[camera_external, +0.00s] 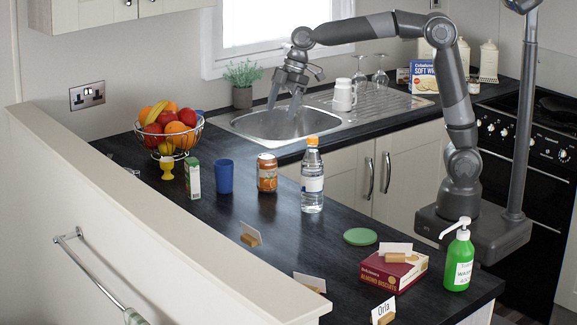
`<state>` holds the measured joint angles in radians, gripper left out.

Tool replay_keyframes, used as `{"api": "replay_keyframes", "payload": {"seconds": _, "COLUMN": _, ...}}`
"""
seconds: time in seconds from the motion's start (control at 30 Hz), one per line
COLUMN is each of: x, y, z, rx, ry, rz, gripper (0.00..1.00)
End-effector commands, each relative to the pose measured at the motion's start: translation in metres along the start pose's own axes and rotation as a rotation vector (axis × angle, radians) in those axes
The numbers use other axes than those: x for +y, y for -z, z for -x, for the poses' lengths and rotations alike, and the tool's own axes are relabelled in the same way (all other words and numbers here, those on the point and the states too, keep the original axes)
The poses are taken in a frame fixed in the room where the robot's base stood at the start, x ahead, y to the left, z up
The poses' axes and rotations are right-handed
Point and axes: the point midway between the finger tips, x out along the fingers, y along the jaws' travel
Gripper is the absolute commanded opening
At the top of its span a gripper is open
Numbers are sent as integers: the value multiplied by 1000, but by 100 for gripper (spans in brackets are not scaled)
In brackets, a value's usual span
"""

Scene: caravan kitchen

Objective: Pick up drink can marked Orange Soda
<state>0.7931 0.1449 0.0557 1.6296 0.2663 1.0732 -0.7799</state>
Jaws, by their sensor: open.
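The drink can (267,173), orange with a pale band and a silver top, stands upright on the dark worktop. Its lettering is too small to read. A blue cup stands to its left and a clear bottle with an orange cap to its right. My gripper (284,104) points down over the sink area, behind and above the can in this view. Its two fingers are apart, with nothing visible between them. It is clear of the can.
The blue cup (224,176) and the bottle (312,177) stand close to the can. A green-and-white carton (193,178), a yellow egg cup (166,168) and a fruit bowl (160,141) are further left. The worktop in front of the can is mostly clear, with a card holder (251,236).

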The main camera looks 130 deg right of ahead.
Motion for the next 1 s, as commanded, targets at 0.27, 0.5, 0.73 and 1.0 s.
{"api": "replay_keyframes", "payload": {"seconds": 0.27, "x": 25, "y": -20, "z": -48, "rx": -1, "ry": 5, "rz": -7, "gripper": 81}}
{"api": "replay_keyframes", "payload": {"seconds": 0.5, "x": 24, "y": -34, "z": -89, "rx": 1, "ry": 3, "rz": -5, "gripper": 81}}
{"api": "replay_keyframes", "payload": {"seconds": 0.73, "x": 24, "y": -35, "z": -126, "rx": 0, "ry": 4, "rz": -4, "gripper": 81}}
{"api": "replay_keyframes", "payload": {"seconds": 1.0, "x": 24, "y": -35, "z": -146, "rx": 2, "ry": 2, "rz": -5, "gripper": 81}}
